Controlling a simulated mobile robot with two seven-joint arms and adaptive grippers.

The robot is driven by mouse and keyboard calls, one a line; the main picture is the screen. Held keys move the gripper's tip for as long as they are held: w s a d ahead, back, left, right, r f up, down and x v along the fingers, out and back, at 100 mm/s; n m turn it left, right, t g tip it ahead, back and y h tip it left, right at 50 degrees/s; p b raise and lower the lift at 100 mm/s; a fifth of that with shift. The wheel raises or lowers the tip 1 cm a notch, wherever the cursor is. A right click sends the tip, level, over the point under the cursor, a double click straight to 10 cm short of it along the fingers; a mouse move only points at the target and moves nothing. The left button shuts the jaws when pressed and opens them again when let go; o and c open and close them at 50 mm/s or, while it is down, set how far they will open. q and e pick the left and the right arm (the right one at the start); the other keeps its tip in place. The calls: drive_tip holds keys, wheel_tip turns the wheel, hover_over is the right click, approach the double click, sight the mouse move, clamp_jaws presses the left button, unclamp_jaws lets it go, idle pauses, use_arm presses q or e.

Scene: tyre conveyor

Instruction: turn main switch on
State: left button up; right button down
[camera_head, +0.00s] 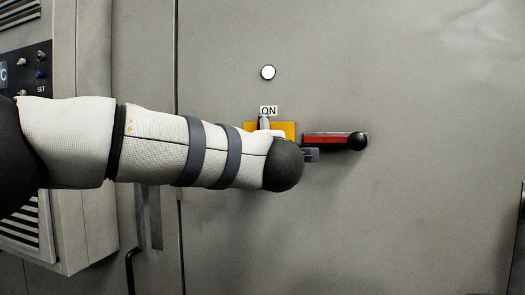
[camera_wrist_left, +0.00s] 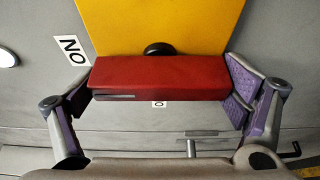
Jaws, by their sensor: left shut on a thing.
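The handle lies horizontal, pointing right from the yellow plate (camera_head: 287,129) on the grey cabinet door. A white ON label (camera_head: 268,111) sits above the plate. My left gripper (camera_head: 309,152) is at the handle, mostly hidden behind my own wrist. In the left wrist view the red handle (camera_wrist_left: 160,77) spans between the two fingers of my left gripper (camera_wrist_left: 158,84), which is shut on it. The right gripper is not in view.
A round white lamp (camera_head: 267,72) is above the switch. A grey control box (camera_head: 82,55) with small knobs stands out from the wall at the left. The door surface right of the handle is clear.

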use_arm(q)
drive_tip(key=o, duration=0.9)
drive_tip(key=shift+c, duration=0.2)
drive_tip(key=s+d, duration=0.1)
drive_tip(key=s, duration=1.1)
